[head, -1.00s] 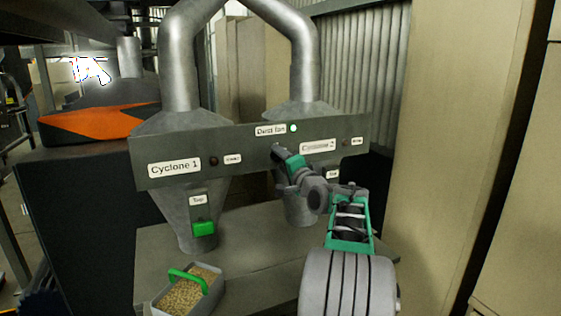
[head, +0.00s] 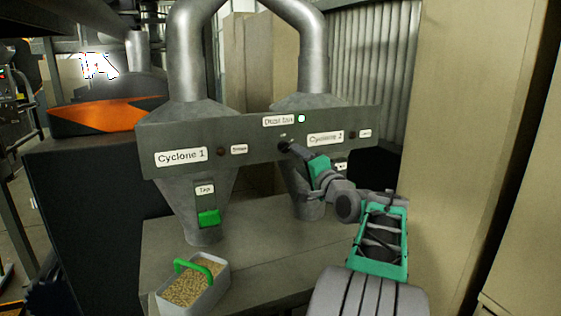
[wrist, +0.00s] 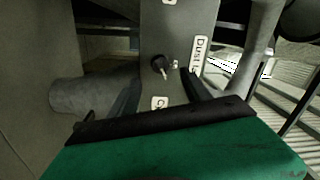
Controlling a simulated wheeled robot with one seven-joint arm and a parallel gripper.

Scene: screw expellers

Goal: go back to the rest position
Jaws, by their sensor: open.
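My gripper (head: 291,148) is near the grey panel (head: 240,150), in front of the dust fan control and below its label (head: 279,120). In the wrist view, the jaws of my gripper (wrist: 158,95) are apart, with a dark switch knob (wrist: 160,66) on the panel showing between and beyond them. Nothing is held in the jaws. A light (head: 301,118) beside the dust fan label glows green. My arm reaches in from the lower right.
Cyclone 1 (head: 190,125) and Cyclone 2 (head: 290,103) stand behind the panel. A tray of pellets (head: 219,287) with a green handle sits on the grey bench (head: 265,240), below a green tap (head: 209,218). A beige cabinet (head: 470,130) stands close on the right.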

